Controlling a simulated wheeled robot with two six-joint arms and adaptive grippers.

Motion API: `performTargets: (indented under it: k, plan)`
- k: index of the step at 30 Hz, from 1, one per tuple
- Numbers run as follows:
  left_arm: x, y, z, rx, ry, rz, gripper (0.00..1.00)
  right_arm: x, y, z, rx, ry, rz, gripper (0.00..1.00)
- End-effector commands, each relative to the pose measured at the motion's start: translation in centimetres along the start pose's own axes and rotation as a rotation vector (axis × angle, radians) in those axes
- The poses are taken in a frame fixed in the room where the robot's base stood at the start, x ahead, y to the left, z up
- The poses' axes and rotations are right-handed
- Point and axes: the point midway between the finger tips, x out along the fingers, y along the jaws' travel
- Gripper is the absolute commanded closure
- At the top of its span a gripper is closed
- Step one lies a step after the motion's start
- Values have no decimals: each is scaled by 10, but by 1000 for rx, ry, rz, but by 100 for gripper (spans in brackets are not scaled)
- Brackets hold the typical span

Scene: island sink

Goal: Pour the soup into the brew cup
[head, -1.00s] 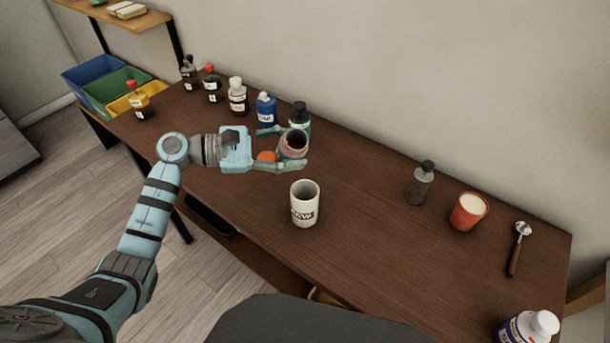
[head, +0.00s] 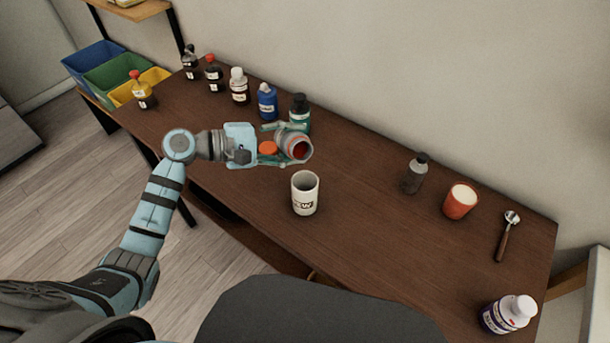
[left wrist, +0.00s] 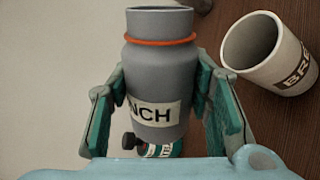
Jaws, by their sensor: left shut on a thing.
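My left gripper (head: 287,146) is shut on a grey soup flask (head: 290,141) with an orange ring and a label ending in "NCH". The flask fills the middle of the left wrist view (left wrist: 158,85). The white brew cup (head: 305,195) stands upright on the table, in front of the flask and apart from it. The cup also shows at upper right in the left wrist view (left wrist: 262,65). No soup stream shows. My right gripper is out of view.
Several bottles, including a blue one (head: 267,103) and a dark one with a green body (head: 299,110), stand behind the gripper. An orange round thing (head: 268,148) shows by the fingers.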

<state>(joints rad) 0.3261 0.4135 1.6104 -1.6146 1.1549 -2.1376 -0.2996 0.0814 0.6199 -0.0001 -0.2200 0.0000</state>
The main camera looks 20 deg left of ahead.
Motion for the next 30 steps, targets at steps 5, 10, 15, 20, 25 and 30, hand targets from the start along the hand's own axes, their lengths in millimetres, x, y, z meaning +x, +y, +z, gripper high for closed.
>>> performTargets:
  k: [5,10,15,20,25,30]
  plan:
    - [1,-3,-1,50,14,0,87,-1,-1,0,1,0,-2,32]
    - [1,-4,-2,89,24,1,87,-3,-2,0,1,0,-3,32]
    - [2,-5,-2,119,32,1,87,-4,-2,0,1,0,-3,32]
    - [2,-6,-3,142,39,0,87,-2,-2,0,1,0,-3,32]
    - [1,-5,-2,159,44,1,87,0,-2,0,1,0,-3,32]
    - [1,-4,-1,174,48,1,87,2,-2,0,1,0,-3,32]
